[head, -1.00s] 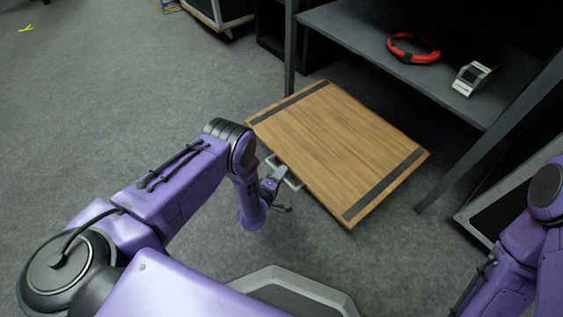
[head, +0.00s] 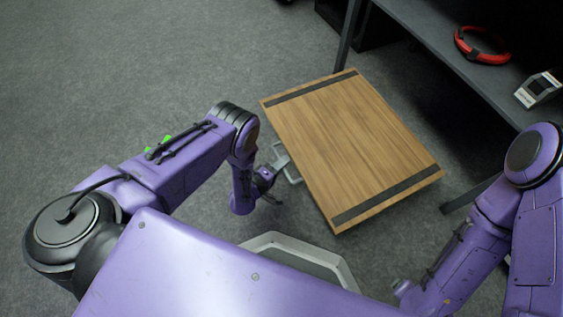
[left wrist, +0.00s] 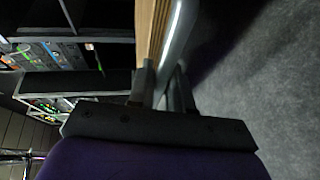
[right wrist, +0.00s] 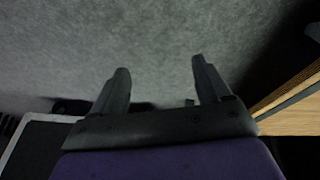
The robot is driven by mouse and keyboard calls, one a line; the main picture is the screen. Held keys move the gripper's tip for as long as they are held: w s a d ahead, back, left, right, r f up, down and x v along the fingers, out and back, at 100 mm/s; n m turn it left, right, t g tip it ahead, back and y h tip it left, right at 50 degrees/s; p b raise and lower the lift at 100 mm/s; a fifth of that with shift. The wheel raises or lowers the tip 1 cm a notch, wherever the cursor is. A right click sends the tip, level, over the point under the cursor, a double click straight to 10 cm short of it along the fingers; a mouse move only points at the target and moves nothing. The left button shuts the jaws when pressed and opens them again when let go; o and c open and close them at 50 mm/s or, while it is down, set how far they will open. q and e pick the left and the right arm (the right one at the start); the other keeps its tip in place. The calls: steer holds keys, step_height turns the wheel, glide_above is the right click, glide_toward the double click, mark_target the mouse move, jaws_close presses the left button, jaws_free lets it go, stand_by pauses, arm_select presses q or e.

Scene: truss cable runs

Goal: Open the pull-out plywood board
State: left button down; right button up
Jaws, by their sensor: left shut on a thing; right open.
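The plywood board (head: 350,145) is a flat wooden panel with a dark strip near each end. It stands well out from the dark shelf unit, over the carpet. A pale metal handle (head: 291,172) is on its front edge. My left gripper (head: 277,168) is at this handle; in the left wrist view its fingers (left wrist: 162,88) are shut on the grey handle bar (left wrist: 178,45), beside the board's wooden edge (left wrist: 151,30). My right gripper (right wrist: 160,85) is open and empty, fingers apart above carpet. The board's edge (right wrist: 290,95) shows at the right of that view.
The shelf (head: 440,45) behind the board holds a red cable coil (head: 482,46) and a small grey device (head: 538,90). A shelf leg (head: 347,35) stands by the board's far corner. Open carpet (head: 170,70) lies to the left.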

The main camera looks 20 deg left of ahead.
arm_select(q)
steer(key=c, duration=1.1)
jaws_free()
steer(key=p+v, duration=0.4)
steer(key=v, duration=0.6)
steer(key=shift+s+a+p, duration=0.2)
steer(key=shift+s+p, duration=0.1)
steer(key=shift+p, duration=0.05)
arm_select(e)
steer(key=shift+m+t+h, duration=0.3)
steer(key=shift+m+t, duration=0.1)
steer(key=r, duration=0.3)
steer(key=w+r, duration=0.1)
steer(key=shift+d+r, duration=0.25)
steer(key=shift+r, duration=0.1)
